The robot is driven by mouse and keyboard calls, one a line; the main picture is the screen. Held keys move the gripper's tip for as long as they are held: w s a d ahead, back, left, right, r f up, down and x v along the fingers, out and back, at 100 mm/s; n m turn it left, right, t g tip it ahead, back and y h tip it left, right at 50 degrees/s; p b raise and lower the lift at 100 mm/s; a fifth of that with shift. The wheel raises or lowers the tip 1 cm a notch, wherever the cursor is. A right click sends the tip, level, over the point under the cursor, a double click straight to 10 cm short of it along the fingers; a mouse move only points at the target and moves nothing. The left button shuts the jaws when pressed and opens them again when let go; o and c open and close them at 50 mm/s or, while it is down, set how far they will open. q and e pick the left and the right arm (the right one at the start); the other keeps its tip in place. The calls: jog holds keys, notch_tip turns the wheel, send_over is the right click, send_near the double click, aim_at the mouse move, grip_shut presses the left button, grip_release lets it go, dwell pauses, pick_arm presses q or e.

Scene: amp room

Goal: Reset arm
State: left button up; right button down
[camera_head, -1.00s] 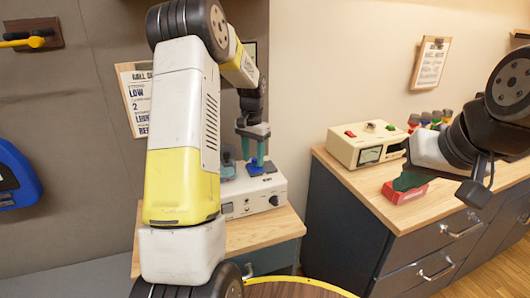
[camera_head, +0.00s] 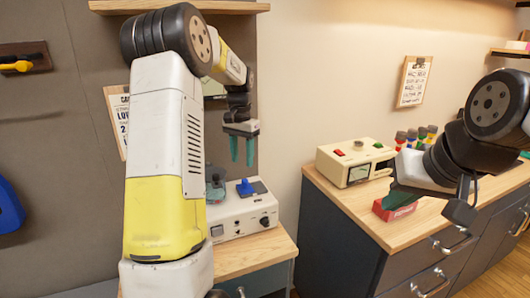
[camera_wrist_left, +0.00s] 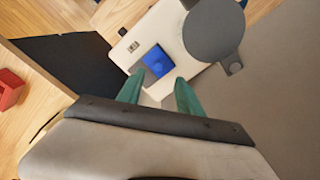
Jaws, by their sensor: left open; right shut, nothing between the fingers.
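The knob (camera_head: 245,187) stands apart from the fingertips in the head view. My right gripper (camera_head: 399,199) is at the right of the head view, near a red box on the counter. Its green fingers are together, partly hidden by the wrist.
The white control box (camera_head: 230,217) sits on a wooden bench top (camera_head: 262,250). A beige meter box (camera_head: 340,163), a red box (camera_head: 384,211) and several coloured bottles (camera_head: 420,136) stand on the right counter (camera_head: 350,205). A gap separates bench and counter.

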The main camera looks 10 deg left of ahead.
pick_arm(q)
jog(key=s+d+r+n+t, duration=0.1)
jog(key=s+d+r+t, duration=0.1)
jog(key=s+r, duration=0.35)
jog(key=s+d+r+n+t+h, duration=0.1)
jog(key=s+d+r, duration=0.1)
jog(key=s, duration=0.7)
jog(key=s+d+r+t, duration=0.2)
jog(key=s+d+r, duration=0.15)
jog(key=s, duration=0.35)
jog(key=s+d+f+n+t+h, duration=0.1)
jog(key=s, duration=0.7)
jog(key=shift+f, duration=0.25)
jog(key=shift+d, duration=0.1)
